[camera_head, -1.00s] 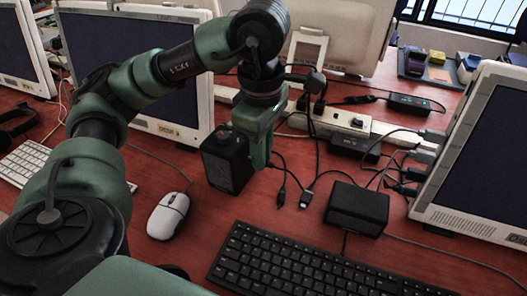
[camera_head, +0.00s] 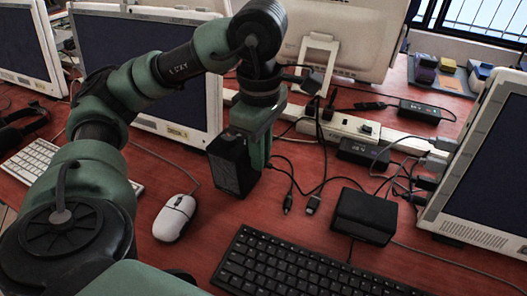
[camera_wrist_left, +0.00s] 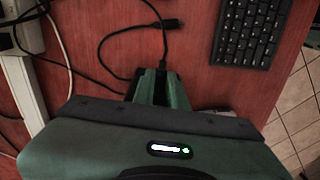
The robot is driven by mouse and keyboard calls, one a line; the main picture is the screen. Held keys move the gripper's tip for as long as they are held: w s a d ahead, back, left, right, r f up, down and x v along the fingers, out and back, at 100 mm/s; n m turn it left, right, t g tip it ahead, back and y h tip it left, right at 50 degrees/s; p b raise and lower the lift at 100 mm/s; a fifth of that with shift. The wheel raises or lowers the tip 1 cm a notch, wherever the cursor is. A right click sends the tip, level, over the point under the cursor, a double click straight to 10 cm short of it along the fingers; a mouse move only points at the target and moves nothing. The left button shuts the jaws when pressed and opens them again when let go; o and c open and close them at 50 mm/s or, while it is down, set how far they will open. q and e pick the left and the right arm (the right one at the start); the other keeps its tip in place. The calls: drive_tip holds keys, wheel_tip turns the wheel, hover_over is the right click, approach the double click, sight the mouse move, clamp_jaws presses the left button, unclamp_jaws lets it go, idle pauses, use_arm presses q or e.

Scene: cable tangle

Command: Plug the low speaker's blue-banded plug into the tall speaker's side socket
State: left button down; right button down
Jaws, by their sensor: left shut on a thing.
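The tall speaker (camera_head: 228,165) is a black box standing left of the mouse-to-strip gap in the head view. My left gripper (camera_head: 261,160) is at its right side, fingers pointing down and very close to it. In the wrist view my left gripper (camera_wrist_left: 160,78) is shut on a small dark plug (camera_wrist_left: 163,70), whose black cable runs away from the fingers. Its blue band does not show, and the tall speaker's socket is hidden, so I cannot tell whether the plug is in it. The low speaker (camera_head: 364,214) is a squat black box behind the keyboard. My right gripper is out of view.
A white power strip (camera_head: 345,126) with tangled cables lies behind. A mouse (camera_head: 174,217), a black keyboard (camera_head: 305,268) and a monitor (camera_head: 485,170) stand around.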

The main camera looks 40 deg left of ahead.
use_arm(q)
drive_tip(key=shift+s+a, duration=0.15)
drive_tip(key=shift+a, duration=0.25)
idle(0.3)
drive_tip(key=c, duration=1.3)
unclamp_jaws()
drive_tip(key=shift+a, duration=0.15)
drive_tip(key=shift+c, duration=0.2)
